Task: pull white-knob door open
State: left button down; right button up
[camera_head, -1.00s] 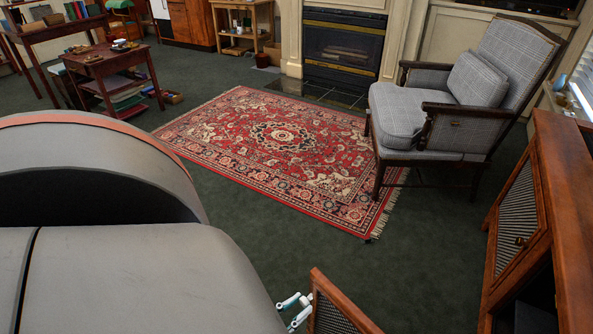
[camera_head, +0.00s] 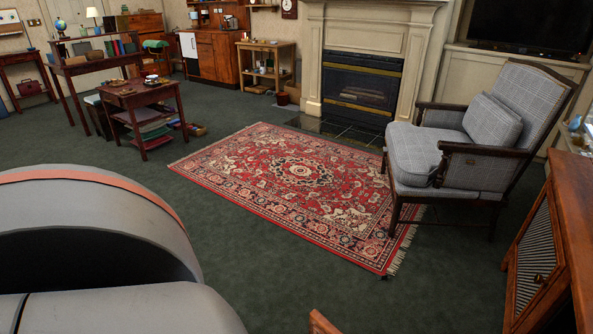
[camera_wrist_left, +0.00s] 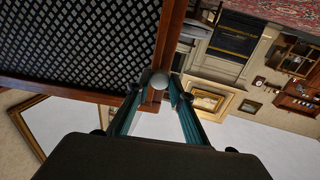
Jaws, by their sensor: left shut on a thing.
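In the left wrist view a round white knob (camera_wrist_left: 160,80) sits on the reddish wooden frame of a door (camera_wrist_left: 80,40) with a dark lattice panel. My left gripper (camera_wrist_left: 158,89) has its two teal fingers closed on the knob, one on each side. In the head view only a small wooden corner of the door (camera_head: 320,323) shows at the bottom edge. My left gripper is out of the head view, and large grey parts of my own body fill the lower left. My right gripper is in neither current view.
A wooden cabinet (camera_head: 560,240) with a striped panel and a dark knob stands at the right. A grey checked armchair (camera_head: 425,150) stands beyond it. A red rug (camera_head: 300,180) lies on the floor. Green carpet (camera_head: 400,300) is clear between door and cabinet.

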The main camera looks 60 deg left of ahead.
pick_arm(q)
jog(key=shift+f, duration=0.1)
jog(key=c, duration=1.8)
grip_release()
send_near(314, 318)
jog(key=shift+w+a, duration=0.2)
jog(key=shift+w, duration=0.95)
jog(key=shift+w+a, duration=0.2)
jog(key=shift+w, duration=0.95)
